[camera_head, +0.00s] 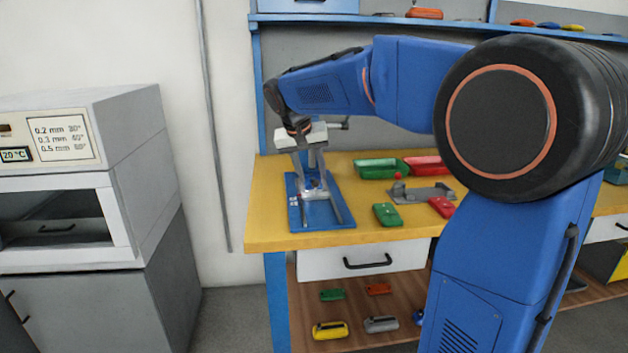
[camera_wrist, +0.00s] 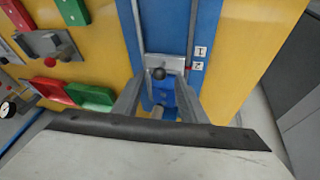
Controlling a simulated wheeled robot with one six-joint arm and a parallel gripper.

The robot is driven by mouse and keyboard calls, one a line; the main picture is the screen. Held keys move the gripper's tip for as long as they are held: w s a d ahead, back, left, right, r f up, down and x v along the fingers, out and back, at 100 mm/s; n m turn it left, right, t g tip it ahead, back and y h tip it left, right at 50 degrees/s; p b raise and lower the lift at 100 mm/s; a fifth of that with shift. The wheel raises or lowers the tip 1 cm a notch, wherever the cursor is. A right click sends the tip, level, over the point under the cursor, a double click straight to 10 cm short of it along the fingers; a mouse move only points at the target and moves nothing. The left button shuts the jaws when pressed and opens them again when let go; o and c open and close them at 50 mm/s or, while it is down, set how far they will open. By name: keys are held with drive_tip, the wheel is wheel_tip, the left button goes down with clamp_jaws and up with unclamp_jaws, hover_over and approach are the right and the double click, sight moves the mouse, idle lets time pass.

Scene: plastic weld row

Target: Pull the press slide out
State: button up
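The press (camera_head: 322,214) has a blue base plate with two pale rails and stands on the yellow bench. It also shows in the wrist view (camera_wrist: 205,30). The press slide (camera_wrist: 172,62) is a small grey block across the rails with a dark round knob (camera_wrist: 158,73). In the head view the slide (camera_head: 316,193) is small and partly hidden by my gripper (camera_head: 308,180). My gripper points down over the press. In the wrist view its two grey fingers (camera_wrist: 158,88) are apart, one on each side of the knob. I cannot tell whether they touch it.
Green (camera_head: 378,169) and red (camera_head: 428,165) trays, a grey fixture (camera_head: 420,192) and green (camera_head: 387,214) and red (camera_head: 441,207) parts lie right of the press. A grey oven (camera_head: 70,180) stands left. The bench's front left corner is clear.

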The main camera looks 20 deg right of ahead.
sight(315, 181)
drive_tip(key=shift+x, duration=1.65)
clamp_jaws()
drive_tip(key=s+a, duration=0.1)
drive_tip(key=s, duration=0.3)
drive_tip(key=s+a, duration=0.1)
drive_tip(key=s, duration=0.3)
drive_tip(key=s+a, duration=0.1)
drive_tip(key=s, duration=0.4)
drive_tip(key=shift+a+r, duration=0.1)
drive_tip(key=shift+a, duration=0.3)
drive_tip(key=shift+s, duration=0.15)
unclamp_jaws()
